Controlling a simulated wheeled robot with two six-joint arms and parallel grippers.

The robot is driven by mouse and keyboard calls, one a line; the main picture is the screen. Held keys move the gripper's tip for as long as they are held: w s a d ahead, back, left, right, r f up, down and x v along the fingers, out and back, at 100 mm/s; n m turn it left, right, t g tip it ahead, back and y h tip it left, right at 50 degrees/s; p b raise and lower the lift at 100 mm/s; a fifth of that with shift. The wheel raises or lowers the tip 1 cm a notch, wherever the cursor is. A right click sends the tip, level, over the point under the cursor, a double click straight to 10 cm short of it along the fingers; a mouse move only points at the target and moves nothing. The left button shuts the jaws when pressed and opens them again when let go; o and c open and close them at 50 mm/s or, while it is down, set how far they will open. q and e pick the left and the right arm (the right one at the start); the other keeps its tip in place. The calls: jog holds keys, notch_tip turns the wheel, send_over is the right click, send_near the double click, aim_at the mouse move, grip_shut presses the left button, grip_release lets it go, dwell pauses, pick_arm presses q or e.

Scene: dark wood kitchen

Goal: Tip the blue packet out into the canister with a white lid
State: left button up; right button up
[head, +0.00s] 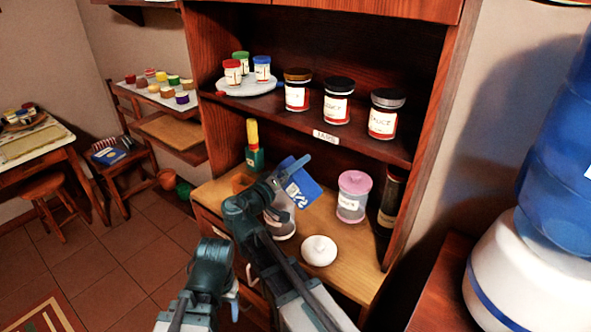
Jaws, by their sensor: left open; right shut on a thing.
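My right gripper (287,176) is shut on the blue packet (303,188). It holds the packet tilted, above and close to the open clear canister (283,222) on the wooden counter. My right arm hides part of that canister, and I cannot tell whether anything is coming out of the packet. The round white lid (319,250) lies off the canister, on the counter to its right. A second canister with a pink lid (353,196) stands closed further right. My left gripper (236,300) is open and empty, low in front of the counter.
A dark bottle (389,208) stands by the cabinet's right side. The shelf (355,141) above holds several jars. A blue water dispenser (556,160) is at the far right.

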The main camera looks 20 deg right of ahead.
jog(key=shift+f, duration=0.1)
dwell(0.3)
jog(key=shift+f+n+b, duration=0.45)
jog(key=shift+n+b, duration=0.1)
jog(key=shift+n, duration=0.25)
jog(key=shift+f, duration=0.1)
jog(key=shift+w+a+f+n+b, duration=0.1)
jog(key=shift+f+n+b, duration=0.45)
jog(key=shift+n, duration=0.25)
jog(key=shift+w+f+n+b, duration=0.1)
jog(key=shift+f+n+b, duration=0.6)
jog(key=shift+n, duration=0.2)
dwell(0.3)
jog(key=shift+w+a+n, duration=0.15)
jog(key=shift+n, duration=0.75)
